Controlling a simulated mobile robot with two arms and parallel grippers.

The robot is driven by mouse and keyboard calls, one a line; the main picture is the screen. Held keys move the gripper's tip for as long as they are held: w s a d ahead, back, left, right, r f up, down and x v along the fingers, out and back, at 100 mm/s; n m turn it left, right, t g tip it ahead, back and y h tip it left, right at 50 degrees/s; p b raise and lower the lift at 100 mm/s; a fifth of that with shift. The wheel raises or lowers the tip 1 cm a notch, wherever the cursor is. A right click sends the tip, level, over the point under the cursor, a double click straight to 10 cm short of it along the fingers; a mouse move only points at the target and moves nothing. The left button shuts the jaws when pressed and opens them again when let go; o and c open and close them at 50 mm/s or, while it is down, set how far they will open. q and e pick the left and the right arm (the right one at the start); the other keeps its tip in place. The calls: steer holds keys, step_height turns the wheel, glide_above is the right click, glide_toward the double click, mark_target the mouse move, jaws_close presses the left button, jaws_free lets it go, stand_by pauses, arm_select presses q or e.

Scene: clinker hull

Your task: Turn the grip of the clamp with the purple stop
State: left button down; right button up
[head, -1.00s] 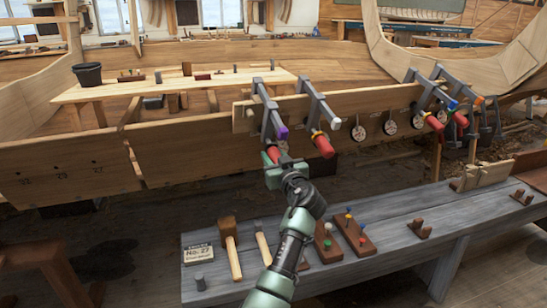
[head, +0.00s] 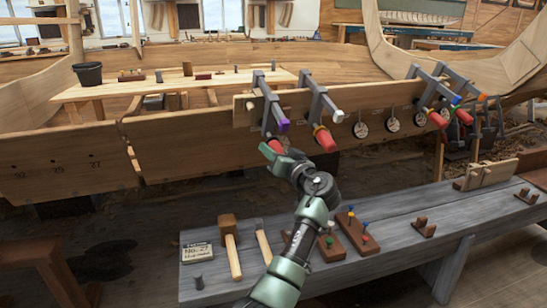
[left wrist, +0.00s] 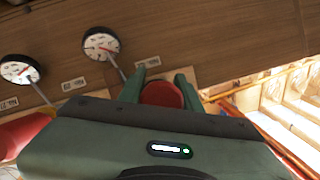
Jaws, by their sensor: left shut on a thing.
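The clamp with the purple stop (head: 284,125) hangs on the plank's top edge, its dark grey bar (head: 265,95) slanting down toward me. Its red grip (head: 275,146) shows just above my left gripper (head: 272,153), which is shut on it. In the left wrist view, the round red end of the grip (left wrist: 162,94) sits between the two green fingers (left wrist: 160,88). Most of the grip is hidden by the gripper. My right gripper is not in view.
Close on the right is a clamp with a white stop (head: 337,113) and red grip (head: 325,139). More clamps (head: 435,95) and round dials (head: 392,124) follow along the plank. Below stands a grey bench (head: 400,205) with mallets (head: 229,245) and peg blocks (head: 355,232).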

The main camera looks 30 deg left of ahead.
arm_select(q)
steer(key=shift+f+m+g, duration=0.1)
steer(key=shift+m+g, duration=0.2)
steer(key=shift+m+g+y+b, duration=0.3)
steer(key=shift+y+b, duration=0.1)
steer(key=shift+b, duration=0.05)
steer(key=shift+s+a+m+g+y+b, duration=0.1)
steer(key=shift+s+m+g+y+b, duration=0.1)
steer(key=shift+m+g+y+b, duration=0.7)
steer(key=shift+s+r+m+y+b, duration=0.1)
steer(key=shift+r+m+y+b, duration=0.1)
steer(key=shift+m, duration=0.4)
steer(key=shift+r+m+y+b, duration=0.1)
steer(key=shift+m+y, duration=0.1)
steer(key=shift+m, duration=0.7)
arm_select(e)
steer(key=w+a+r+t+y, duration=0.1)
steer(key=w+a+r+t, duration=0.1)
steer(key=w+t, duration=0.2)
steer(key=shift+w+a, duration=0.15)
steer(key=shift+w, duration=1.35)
arm_select(q)
steer(key=c, duration=1)
jaws_free()
steer(key=shift+r, duration=0.1)
steer(key=shift+o, duration=0.2)
